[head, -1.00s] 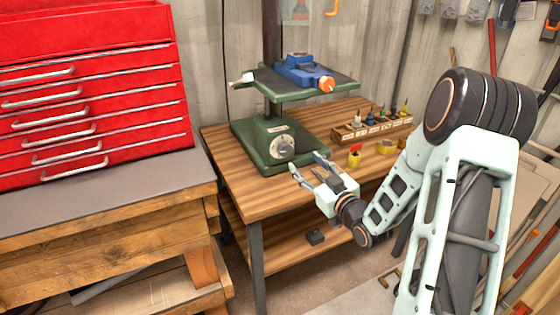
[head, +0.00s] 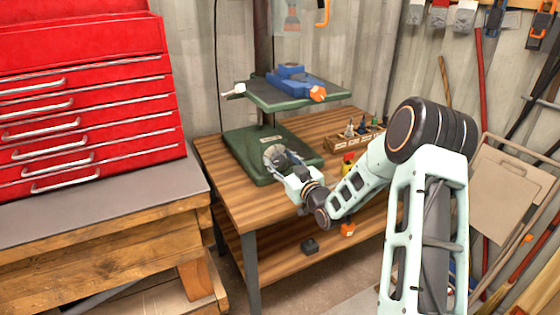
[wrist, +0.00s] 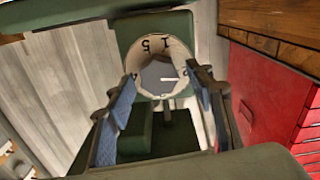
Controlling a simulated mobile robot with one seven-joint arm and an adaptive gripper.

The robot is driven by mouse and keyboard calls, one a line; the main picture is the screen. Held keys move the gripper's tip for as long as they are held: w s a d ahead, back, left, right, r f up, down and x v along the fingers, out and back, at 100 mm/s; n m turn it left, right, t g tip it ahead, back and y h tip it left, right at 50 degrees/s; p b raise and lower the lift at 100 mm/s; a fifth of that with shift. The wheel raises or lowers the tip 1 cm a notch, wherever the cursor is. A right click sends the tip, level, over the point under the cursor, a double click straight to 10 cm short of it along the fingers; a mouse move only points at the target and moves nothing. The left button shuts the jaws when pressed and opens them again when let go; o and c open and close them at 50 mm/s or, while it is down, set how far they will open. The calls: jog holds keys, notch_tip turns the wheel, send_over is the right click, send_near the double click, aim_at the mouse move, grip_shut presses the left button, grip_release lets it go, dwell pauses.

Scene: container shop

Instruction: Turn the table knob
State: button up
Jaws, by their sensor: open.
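The knob (head: 270,153) is a round, pale dial on the front of the drill press's green base (head: 247,163). In the wrist view the knob (wrist: 152,45) shows printed numbers and a grey centre. My gripper (head: 281,162) is at the knob and partly hides it in the head view. In the wrist view my gripper (wrist: 162,78) is open, with one blue-padded finger on each side of the knob's lower part. I cannot tell whether the fingers touch it. The green table (head: 290,98) stands above the base.
A blue vise (head: 290,80) sits on the green table, above my gripper. A wooden rack (head: 345,140) of small bottles stands behind my arm on the wooden bench (head: 225,190). A red tool chest (head: 90,120) stands at left. An orange item (head: 347,230) lies on the lower shelf.

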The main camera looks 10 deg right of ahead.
jog(key=shift+c, duration=0.3)
jog(key=c, duration=1.1)
jog(key=m+b, duration=0.1)
jog(key=m, duration=0.2)
jog(key=shift+d+m, duration=0.1)
jog(key=shift+m, duration=0.3)
jog(key=m, duration=0.4)
jog(key=shift+w+d+m, duration=0.1)
jog(key=shift+m, duration=0.2)
jog(key=m, duration=0.4)
jog(key=shift+d+f, duration=0.1)
jog(key=m+p, duration=0.1)
jog(key=m, duration=0.3)
jog(key=shift+f, duration=0.1)
jog(key=shift+m, duration=0.4)
